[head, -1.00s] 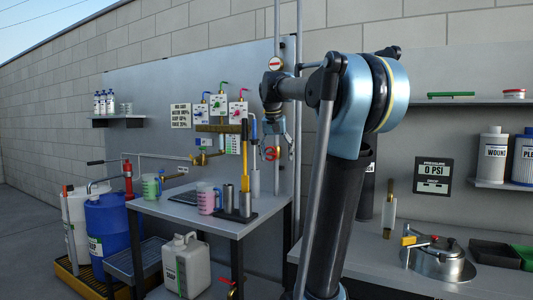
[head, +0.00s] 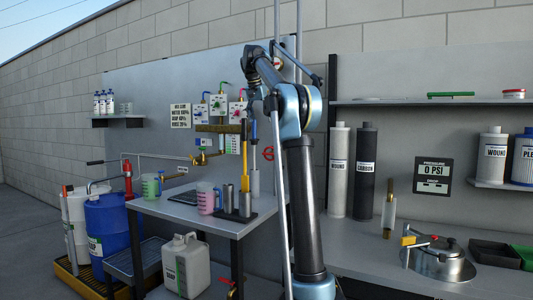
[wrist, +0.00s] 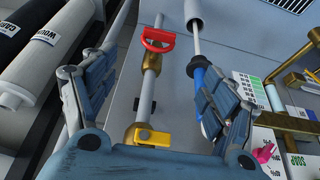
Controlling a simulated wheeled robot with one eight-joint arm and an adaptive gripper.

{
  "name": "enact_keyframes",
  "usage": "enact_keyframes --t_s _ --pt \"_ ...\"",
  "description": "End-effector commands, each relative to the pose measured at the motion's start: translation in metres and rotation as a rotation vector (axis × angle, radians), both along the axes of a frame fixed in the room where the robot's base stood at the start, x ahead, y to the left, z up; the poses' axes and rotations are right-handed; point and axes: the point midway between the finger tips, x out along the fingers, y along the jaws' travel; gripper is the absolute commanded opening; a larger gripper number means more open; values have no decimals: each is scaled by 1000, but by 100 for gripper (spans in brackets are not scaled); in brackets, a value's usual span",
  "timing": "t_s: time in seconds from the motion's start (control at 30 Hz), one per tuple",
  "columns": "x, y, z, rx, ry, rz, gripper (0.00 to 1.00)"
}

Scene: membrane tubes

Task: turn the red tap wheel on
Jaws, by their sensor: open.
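The red tap wheel (head: 268,153) is on the upright pipe at the right end of the back panel in the head view. In the wrist view the red tap wheel (wrist: 157,40) sits on a metal pipe with a brass fitting, near the top middle. My gripper (wrist: 137,85) is open and empty, with its fingers spread to either side of that pipe. The wheel shows beyond and between the fingers, apart from them. In the head view my arm bends over in front of the panel, and my gripper is mostly hidden behind it.
A brass valve with a yellow lever (wrist: 150,137) is on the same pipe. A blue-handled tool (wrist: 205,90) is close to the right finger in the picture. White and dark canisters (head: 340,170) stand right of my arm. A pressure sign (head: 433,176) reads 0 PSI.

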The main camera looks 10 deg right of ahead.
Motion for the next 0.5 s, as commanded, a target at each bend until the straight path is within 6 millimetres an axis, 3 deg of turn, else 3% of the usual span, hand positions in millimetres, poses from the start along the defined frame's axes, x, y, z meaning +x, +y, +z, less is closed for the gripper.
enact_keyframes --t_s 0.17,0.5 --pt "6 -4 -15 0 0 -1 78" --pt "23 -16 -68 1 1 -1 78"
